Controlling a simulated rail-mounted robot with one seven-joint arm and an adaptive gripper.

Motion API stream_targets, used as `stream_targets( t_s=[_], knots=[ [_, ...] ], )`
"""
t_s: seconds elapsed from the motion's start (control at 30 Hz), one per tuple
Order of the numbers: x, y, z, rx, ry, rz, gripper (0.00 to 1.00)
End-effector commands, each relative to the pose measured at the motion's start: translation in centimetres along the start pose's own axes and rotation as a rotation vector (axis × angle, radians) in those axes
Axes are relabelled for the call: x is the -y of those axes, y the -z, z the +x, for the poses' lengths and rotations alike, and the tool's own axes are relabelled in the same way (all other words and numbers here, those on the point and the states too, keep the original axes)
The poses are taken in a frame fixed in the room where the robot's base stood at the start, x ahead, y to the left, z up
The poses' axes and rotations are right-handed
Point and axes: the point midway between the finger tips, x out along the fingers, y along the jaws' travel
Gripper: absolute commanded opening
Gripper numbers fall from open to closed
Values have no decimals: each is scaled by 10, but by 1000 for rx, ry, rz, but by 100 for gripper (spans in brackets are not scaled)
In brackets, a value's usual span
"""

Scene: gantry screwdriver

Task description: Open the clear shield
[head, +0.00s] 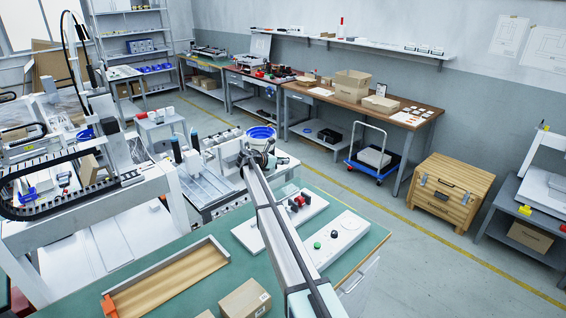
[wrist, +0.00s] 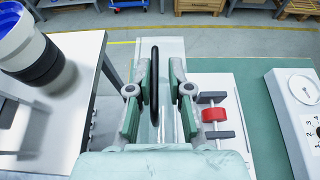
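My gripper (wrist: 160,75) is open in the wrist view, its two green-grey fingers spread apart. A black bar handle (wrist: 154,85) stands between them, nearer the left finger, with a gap to the right finger. I cannot tell whether the left finger touches it. The clear shield is hard to make out; a faint see-through panel (head: 285,189) shows beside the arm in the head view, over the white base. The gripper (head: 262,158) shows small there at the far end of my arm, and its fingers are partly hidden.
A red and black fixture (wrist: 214,115) sits right of the gripper, also visible in the head view (head: 298,202). A white panel with a dial and buttons (head: 341,238) is farther right. A blue-rimmed bucket (wrist: 28,45) stands left. A wooden-bottomed tray (head: 170,280) and cardboard box (head: 245,300) lie on the green table.

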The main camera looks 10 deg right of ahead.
Motion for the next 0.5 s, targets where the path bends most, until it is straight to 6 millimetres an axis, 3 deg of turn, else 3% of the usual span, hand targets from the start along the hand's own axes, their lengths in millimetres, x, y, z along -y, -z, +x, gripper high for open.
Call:
stream_targets(
  t_s=[0.5],
  knots=[
    [1, 0, -90, 0, -1, 0, 19]
  ],
)
